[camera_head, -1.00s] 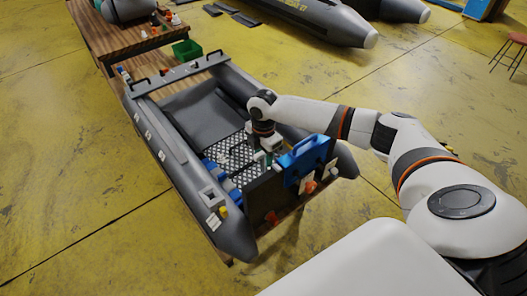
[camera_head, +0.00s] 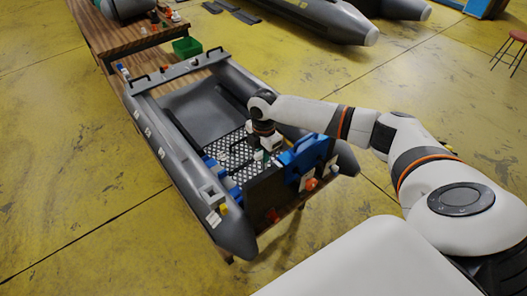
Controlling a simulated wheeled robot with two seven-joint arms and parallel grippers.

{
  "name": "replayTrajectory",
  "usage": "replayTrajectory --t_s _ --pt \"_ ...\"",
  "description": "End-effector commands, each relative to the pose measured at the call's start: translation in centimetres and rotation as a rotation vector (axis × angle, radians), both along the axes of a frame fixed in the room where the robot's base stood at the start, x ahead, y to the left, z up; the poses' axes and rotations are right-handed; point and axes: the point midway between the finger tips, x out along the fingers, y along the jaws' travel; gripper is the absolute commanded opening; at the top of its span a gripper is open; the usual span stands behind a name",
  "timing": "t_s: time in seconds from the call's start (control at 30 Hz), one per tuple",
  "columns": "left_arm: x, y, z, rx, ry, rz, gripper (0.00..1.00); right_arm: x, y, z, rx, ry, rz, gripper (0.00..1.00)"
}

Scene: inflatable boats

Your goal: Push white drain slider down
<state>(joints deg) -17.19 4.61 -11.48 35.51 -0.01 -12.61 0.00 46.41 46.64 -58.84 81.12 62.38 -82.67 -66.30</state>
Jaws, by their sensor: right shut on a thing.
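The grey inflatable boat (camera_head: 165,135) lies on a wooden stand, its dark transom (camera_head: 265,197) towards me. White plates (camera_head: 306,182) show on the transom's outer face at the right, beside red-orange knobs. I cannot tell which white part is the drain slider. My right gripper (camera_head: 262,157) points down inside the boat, just behind the transom, next to the blue part. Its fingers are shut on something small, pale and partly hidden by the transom. My left gripper is not in view.
A blue bracket (camera_head: 305,155) sits on the transom, close to the right of my gripper. Other blue parts (camera_head: 222,173) lie to its left. A green bin (camera_head: 187,47) stands beyond the bow. The yellow floor around the boat is mostly clear.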

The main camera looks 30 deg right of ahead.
Motion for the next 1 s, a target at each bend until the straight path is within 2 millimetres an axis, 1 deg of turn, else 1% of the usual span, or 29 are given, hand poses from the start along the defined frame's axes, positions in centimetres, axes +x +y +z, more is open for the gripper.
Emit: replayTrajectory --t_s 0.03,0.87,0.9,0.97,1.0 --pt "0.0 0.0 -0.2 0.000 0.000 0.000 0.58 -0.1 0.1 -0.5 0.001 0.005 0.000 0.00" --pt "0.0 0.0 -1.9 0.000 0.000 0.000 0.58 -0.2 0.1 -3.8 0.001 0.006 0.001 0.00" --pt "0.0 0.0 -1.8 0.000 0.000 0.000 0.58 -0.2 0.1 -3.7 0.001 0.005 0.001 0.20" --pt "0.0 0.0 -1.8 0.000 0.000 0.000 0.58 -0.2 0.0 -3.7 0.001 0.005 0.001 0.29" --pt "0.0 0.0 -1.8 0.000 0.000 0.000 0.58 -0.1 0.0 -3.6 0.001 0.004 0.001 0.36"
